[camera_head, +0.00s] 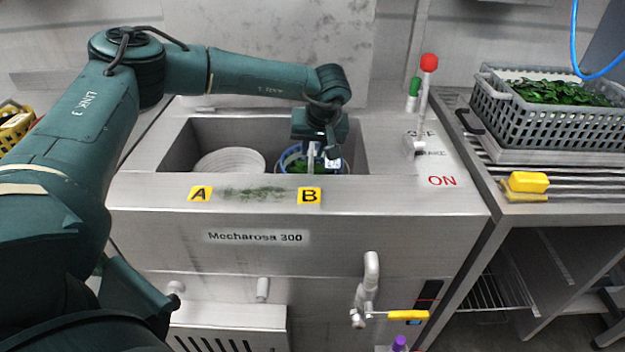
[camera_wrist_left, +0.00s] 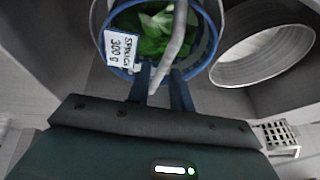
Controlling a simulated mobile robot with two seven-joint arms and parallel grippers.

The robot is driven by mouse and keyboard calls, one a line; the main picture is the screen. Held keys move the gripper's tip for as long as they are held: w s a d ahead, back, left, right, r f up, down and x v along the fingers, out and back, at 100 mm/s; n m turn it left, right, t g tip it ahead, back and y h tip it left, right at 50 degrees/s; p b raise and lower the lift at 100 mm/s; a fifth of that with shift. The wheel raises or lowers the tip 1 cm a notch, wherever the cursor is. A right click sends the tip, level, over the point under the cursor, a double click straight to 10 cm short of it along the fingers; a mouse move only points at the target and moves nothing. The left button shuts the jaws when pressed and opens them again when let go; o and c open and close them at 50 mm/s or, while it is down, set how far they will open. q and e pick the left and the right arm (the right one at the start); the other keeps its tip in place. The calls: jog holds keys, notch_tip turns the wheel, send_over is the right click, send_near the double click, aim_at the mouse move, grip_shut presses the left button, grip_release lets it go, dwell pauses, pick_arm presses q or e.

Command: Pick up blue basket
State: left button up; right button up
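The blue basket (camera_head: 283,157) sits in the right part of the sink-like basin, behind label B. My left gripper (camera_head: 320,158) reaches down over the basket. In the wrist view the left gripper's fingers (camera_wrist_left: 160,80) stand apart, with the handle running between them. Contact with the handle cannot be made out. My right gripper is not in view.
A pale round drum (camera_head: 230,160) is left of the basket in the basin. The basin walls (camera_head: 368,150) are close around. A red-topped lever (camera_head: 425,100) stands to the right. A grey crate of greens (camera_head: 545,125) and a yellow sponge (camera_head: 528,182) are on the right counter.

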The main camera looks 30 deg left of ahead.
pick_arm(q)
jog(key=x, duration=0.4)
jog(key=shift+f, duration=0.1)
jog(key=shift+c, duration=0.3)
grip_shut()
jog(key=shift+w, duration=0.15)
dwell(0.8)
